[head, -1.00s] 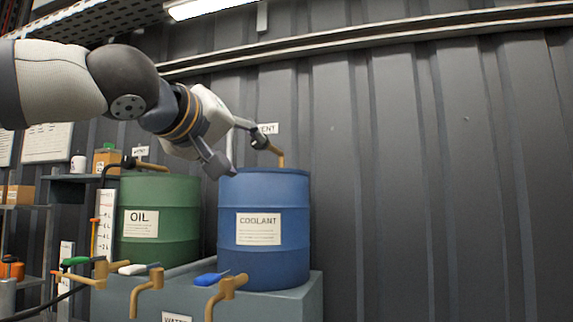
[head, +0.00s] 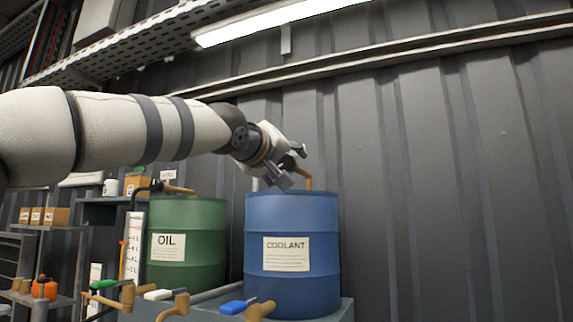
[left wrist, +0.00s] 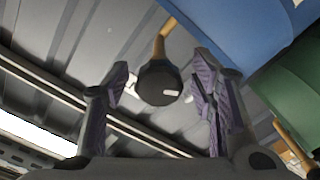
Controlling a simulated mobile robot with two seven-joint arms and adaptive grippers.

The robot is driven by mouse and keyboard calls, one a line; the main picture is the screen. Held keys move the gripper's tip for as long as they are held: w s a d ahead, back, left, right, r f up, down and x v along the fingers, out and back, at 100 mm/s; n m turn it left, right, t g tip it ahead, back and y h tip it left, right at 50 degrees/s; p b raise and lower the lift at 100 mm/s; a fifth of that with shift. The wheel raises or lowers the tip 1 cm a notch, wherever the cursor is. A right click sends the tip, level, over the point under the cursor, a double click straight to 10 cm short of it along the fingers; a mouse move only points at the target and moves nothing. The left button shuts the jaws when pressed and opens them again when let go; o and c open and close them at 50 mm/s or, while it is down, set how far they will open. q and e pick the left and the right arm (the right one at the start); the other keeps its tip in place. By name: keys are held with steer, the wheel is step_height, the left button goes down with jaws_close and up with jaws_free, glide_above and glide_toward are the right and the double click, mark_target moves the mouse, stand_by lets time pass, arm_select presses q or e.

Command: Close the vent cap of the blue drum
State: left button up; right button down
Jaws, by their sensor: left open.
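The blue drum (head: 290,215), labelled COOLANT, stands upright beside the green drum. A tan vent pipe (head: 309,180) rises from its top; the pipe also shows in the left wrist view (left wrist: 165,38). My left gripper (head: 294,165) is just above the drum's top and hides the cap in the head view. In the left wrist view, the dark vent cap (left wrist: 158,80) sits at the pipe's end between the two open purple-padded fingers (left wrist: 163,88). A gap shows on both sides of it. Whether the cap is open or closed cannot be told. My right gripper is not in view.
A green drum (head: 187,215) labelled OIL, with its own tan pipe, stands at left. Taps with green, white and blue handles (head: 240,306) stick out in front. A corrugated wall (head: 440,200) is behind; space right of the blue drum is clear.

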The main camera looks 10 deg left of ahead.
arm_select(q)
steer(key=shift+s+r, duration=0.1)
steer(key=c, duration=1.2)
